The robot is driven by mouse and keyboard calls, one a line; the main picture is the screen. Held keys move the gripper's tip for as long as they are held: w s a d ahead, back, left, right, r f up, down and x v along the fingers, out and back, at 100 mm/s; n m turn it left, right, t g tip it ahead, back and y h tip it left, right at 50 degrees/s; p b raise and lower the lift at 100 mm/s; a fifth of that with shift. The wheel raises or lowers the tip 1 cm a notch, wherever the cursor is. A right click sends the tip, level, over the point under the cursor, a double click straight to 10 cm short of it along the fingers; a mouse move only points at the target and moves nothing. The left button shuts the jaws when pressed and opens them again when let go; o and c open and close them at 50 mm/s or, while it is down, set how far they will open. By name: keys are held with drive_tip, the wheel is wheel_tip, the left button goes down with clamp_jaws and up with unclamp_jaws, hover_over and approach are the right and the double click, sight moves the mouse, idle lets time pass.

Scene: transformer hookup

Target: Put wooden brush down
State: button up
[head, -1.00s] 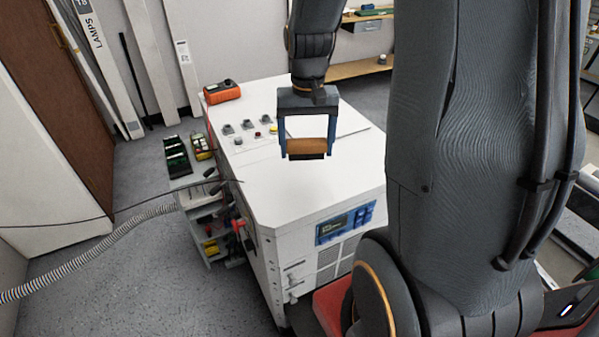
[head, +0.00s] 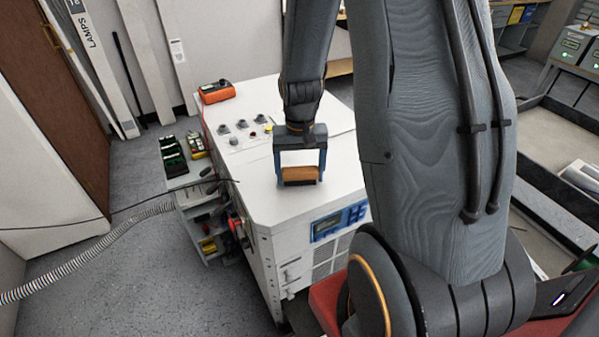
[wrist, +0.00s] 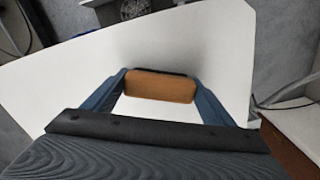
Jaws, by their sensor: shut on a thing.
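My gripper (head: 300,177) is shut on the wooden brush (head: 300,174), a small brown block with a dark underside. The brush is between the two blue fingers, low over the white top of the cabinet (head: 265,200). In the wrist view the brush (wrist: 160,86) lies across the fingertips with the white surface behind it. A soft shadow lies on the surface beside it. I cannot tell whether the brush touches the top.
An orange meter (head: 216,92) sits at the cabinet's back left corner, with several knobs (head: 241,124) in front of it. A side rack (head: 172,158) with small items and a grey corrugated hose (head: 90,255) are on the left. The cabinet top left of the gripper is clear.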

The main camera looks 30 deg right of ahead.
sight(300, 170)
drive_tip(key=shift+f, duration=0.1)
drive_tip(key=o, duration=1.1)
wheel_tip(300, 170, up, 12)
drive_tip(key=b, duration=0.2)
drive_tip(key=s+a+f+n, duration=0.1)
drive_tip(key=s+a, duration=0.2)
drive_tip(key=s+a+f+n, duration=0.1)
drive_tip(key=s+a+n, duration=0.1)
drive_tip(key=s+a, duration=0.1)
drive_tip(key=s+a+f+n+t, duration=0.1)
drive_tip(key=s+a, duration=0.2)
drive_tip(key=shift+a+f+n, duration=0.15)
drive_tip(key=shift+a+n, duration=0.1)
drive_tip(key=shift+n, duration=0.05)
